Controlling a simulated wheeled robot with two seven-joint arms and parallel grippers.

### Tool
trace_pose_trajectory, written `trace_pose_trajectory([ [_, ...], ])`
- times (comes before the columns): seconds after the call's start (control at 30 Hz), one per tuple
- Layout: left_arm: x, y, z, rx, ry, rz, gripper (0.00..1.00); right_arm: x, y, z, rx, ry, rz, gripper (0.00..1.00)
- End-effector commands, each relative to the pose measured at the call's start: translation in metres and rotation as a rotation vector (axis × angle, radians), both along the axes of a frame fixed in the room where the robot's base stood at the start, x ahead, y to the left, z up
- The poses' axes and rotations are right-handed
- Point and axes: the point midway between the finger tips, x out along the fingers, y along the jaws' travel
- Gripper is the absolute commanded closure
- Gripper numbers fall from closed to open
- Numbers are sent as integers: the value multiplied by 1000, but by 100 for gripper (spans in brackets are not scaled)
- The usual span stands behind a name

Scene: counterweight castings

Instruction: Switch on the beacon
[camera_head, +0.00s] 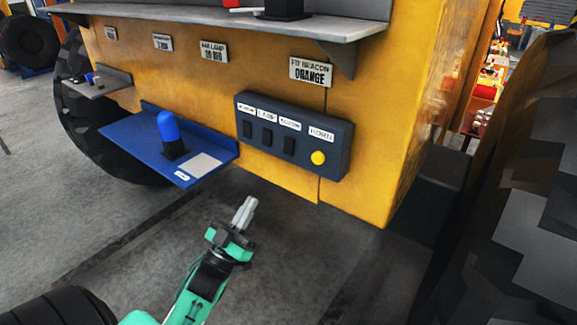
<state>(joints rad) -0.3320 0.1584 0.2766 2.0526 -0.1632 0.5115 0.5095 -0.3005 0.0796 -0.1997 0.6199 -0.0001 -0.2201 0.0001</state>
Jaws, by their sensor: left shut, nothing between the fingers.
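A dark switch panel (293,135) is fixed to the yellow machine wall. It carries a left black switch (247,129), a middle black switch (266,137) and a right black switch (289,145), with a yellow button (318,158) at the right end. One label reads LAMP and the one over the button reads HORN; the other two are too small to read surely. A blue dome lamp (168,127) on a black base stands upright on a blue shelf. My left gripper (247,203) is shut and empty, below the panel and apart from it. My right gripper is out of view.
The blue shelf (130,139) juts out left of the panel. A grey ledge (215,24) overhangs above. Large dark tyres stand left and right (530,180). The floor before the panel is clear.

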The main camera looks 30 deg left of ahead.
Motion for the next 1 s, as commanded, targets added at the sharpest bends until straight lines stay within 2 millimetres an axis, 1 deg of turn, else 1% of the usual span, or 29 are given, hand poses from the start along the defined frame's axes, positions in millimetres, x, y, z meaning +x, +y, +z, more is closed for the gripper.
trace_pose_trajectory([
  [0.1, -2, -1, 5, 3, -13, -3, 100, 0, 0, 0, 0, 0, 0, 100],
  [0.33, -2, -1, 5, 2, -11, -3, 100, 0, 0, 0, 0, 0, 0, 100],
  [0.47, 2, -1, 8, 2, -10, -3, 100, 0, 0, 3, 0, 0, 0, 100],
  [0.57, 11, -1, 17, 2, -11, -3, 100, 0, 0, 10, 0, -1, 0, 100],
  [0.67, 24, -3, 30, 4, -13, -3, 100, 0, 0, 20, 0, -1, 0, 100],
  [1.0, 80, -7, 74, 2, -11, -2, 100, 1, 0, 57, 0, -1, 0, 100],
])
